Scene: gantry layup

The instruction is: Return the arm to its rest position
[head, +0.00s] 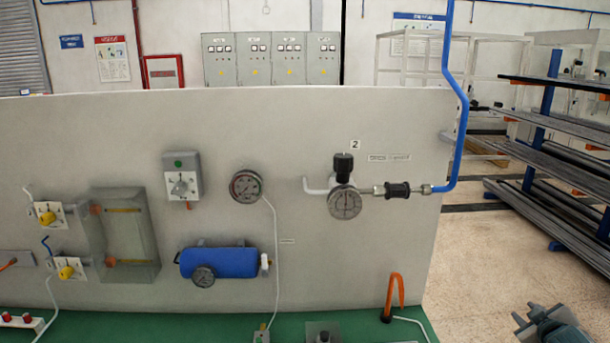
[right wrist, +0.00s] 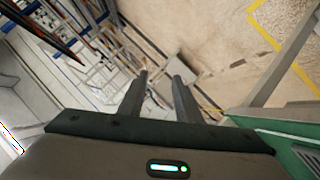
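My right gripper (head: 533,316) is at the lower right of the head view, over the bare floor and clear of the panel. In the right wrist view its two fingers (right wrist: 160,80) stand apart with a gap between them and nothing held. My left gripper is not in view.
A grey panel (head: 330,258) with gauges, valves and a blue cylinder (head: 225,263) stands on a green bench (head: 180,322). An orange hook-shaped item (head: 396,290) is near its right end. A rack of long bars (head: 548,203) stands at right. Floor (head: 480,260) between is clear.

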